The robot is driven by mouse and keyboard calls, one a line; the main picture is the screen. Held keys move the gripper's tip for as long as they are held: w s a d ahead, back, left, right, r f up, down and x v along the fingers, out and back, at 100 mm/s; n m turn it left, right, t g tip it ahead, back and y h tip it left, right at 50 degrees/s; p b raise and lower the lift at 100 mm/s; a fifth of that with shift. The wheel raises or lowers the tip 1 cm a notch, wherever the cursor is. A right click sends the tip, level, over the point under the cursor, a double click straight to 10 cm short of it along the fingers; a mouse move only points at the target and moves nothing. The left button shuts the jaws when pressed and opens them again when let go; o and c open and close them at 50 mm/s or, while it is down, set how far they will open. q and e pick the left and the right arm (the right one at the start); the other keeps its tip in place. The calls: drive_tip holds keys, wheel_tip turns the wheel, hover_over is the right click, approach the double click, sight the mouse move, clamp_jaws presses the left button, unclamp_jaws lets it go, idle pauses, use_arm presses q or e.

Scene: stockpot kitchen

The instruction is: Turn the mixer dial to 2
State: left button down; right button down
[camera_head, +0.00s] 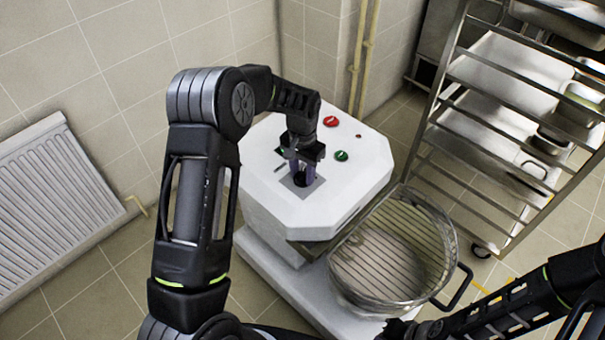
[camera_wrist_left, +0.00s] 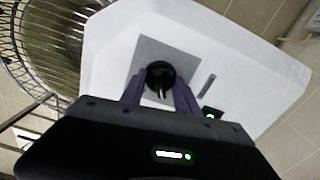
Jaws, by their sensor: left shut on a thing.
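The mixer (camera_head: 350,185) is a white machine with a flat top panel, in the middle of the head view. Its dial (camera_wrist_left: 160,75) is a black round knob on a grey square plate (camera_wrist_left: 150,52), seen in the left wrist view. My left gripper (camera_head: 300,178) points down at the plate, its purple fingers one on each side of the dial and shut on it. In the head view the gripper partly covers the dial, and its number marks cannot be read. My right arm shows at the lower right of the head view; its fingertips are not in view.
A red button (camera_head: 330,121) and a green button (camera_head: 341,156) sit on the mixer top. A bowl with a wire guard (camera_head: 385,260) stands at the mixer's right front. A metal rack (camera_head: 480,130) is at the right and a radiator (camera_head: 55,195) at the left.

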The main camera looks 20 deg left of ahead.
sight(302, 172)
idle(0.4)
use_arm(q)
drive_tip(key=c, duration=0.9)
unclamp_jaws()
drive_tip(key=shift+r, duration=0.1)
wheel_tip(302, 172, up, 8)
drive_tip(key=shift+f+b, duration=0.15)
drive_tip(key=shift+b, duration=0.25)
